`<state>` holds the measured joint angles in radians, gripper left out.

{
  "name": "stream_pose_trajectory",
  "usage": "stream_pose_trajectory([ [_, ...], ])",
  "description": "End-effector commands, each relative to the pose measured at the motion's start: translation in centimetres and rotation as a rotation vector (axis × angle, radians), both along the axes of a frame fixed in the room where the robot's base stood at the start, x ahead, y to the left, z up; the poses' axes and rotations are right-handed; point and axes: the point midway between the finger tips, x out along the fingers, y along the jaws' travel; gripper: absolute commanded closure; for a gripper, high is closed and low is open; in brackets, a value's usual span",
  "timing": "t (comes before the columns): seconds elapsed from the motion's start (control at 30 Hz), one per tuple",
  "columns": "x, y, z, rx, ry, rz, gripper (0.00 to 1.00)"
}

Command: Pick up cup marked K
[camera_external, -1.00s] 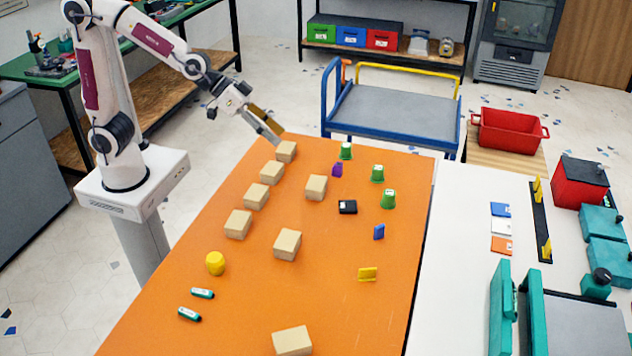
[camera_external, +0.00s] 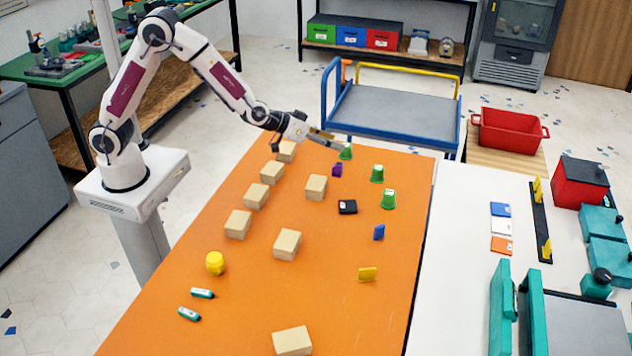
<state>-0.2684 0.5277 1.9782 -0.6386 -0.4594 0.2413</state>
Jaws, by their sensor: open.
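Three green cups stand on the orange table (camera_external: 330,290): a far one (camera_external: 346,153), a middle one (camera_external: 377,174) and a near one (camera_external: 388,199). Any letters on them are too small to read, so I cannot tell which is marked K. My gripper (camera_external: 340,145) is open at the table's far end, right at the far green cup and partly overlapping its top in this view. I cannot tell whether it touches the cup. Nothing shows held in it.
Several wooden blocks, one of them (camera_external: 316,187) mid-table, stand left of the cups. A blue piece (camera_external: 379,232) and a yellow piece (camera_external: 367,274) lie nearer. The near table middle is mostly clear.

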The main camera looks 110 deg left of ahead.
Motion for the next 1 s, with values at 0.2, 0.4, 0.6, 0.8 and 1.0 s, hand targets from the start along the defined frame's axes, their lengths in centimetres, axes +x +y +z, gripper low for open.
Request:
stream_pose_trajectory([
  [0.2,0.0,4.4,-4.0,0.053,-0.002,0.108,0.51],
  [0.4,-0.8,8.1,-7.5,0.109,-0.001,0.205,0.51],
  [0.6,-2.2,11.3,-10.7,0.167,0.009,0.293,0.51],
  [0.8,-3.3,13.1,-12.5,0.206,0.017,0.346,0.51],
  [1.0,-3.6,13.6,-12.9,0.218,0.019,0.362,0.51],
])
